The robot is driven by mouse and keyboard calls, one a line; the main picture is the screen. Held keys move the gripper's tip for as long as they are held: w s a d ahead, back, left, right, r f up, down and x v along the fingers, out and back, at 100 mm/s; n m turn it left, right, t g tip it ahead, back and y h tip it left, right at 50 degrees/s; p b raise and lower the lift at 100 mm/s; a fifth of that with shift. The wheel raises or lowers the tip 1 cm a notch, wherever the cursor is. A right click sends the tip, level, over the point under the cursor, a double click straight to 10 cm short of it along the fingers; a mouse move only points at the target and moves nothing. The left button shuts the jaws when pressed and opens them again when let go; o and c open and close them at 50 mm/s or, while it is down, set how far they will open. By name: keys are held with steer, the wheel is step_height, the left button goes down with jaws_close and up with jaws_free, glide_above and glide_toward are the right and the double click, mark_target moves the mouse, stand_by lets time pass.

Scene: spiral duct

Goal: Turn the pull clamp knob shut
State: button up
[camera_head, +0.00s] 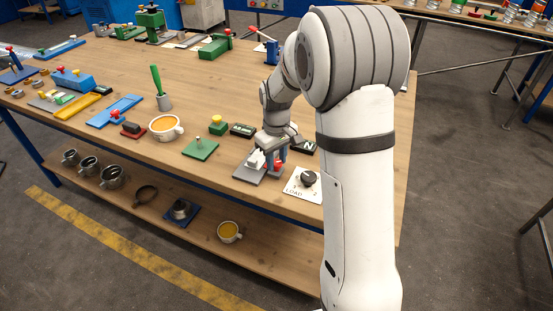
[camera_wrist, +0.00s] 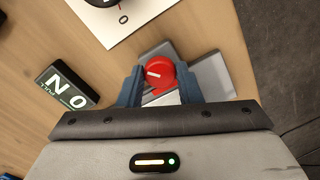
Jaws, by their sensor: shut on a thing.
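The pull clamp knob is red and round with a white mark, and it sits between my fingers in the wrist view (camera_wrist: 158,72). It also shows as a small red spot below my gripper in the head view (camera_head: 277,166). The clamp's grey base plate (camera_head: 248,173) lies on the wooden bench, with a pale block on it. Grey plate also shows behind the knob in the wrist view (camera_wrist: 212,75). My gripper (camera_wrist: 160,88) has its blue fingers on both sides of the knob, shut on it. Part of the clamp is hidden by my gripper.
A white panel with a black dial (camera_head: 308,179) lies close on the right. A black ON sign (camera_wrist: 67,85) lies beside the gripper. A green plate with a post (camera_head: 200,149) and an orange-filled cup (camera_head: 166,127) stand to the left. The bench's front edge is close.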

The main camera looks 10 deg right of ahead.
mark_target(276, 162)
steer(key=m, duration=0.4)
steer(key=shift+r+m, duration=0.1)
steer(key=shift+m, duration=1.7)
steer(key=o, duration=1)
steer(key=shift+c, duration=0.2)
step_height(276, 162, up, 8)
steer(key=shift+f, duration=0.15)
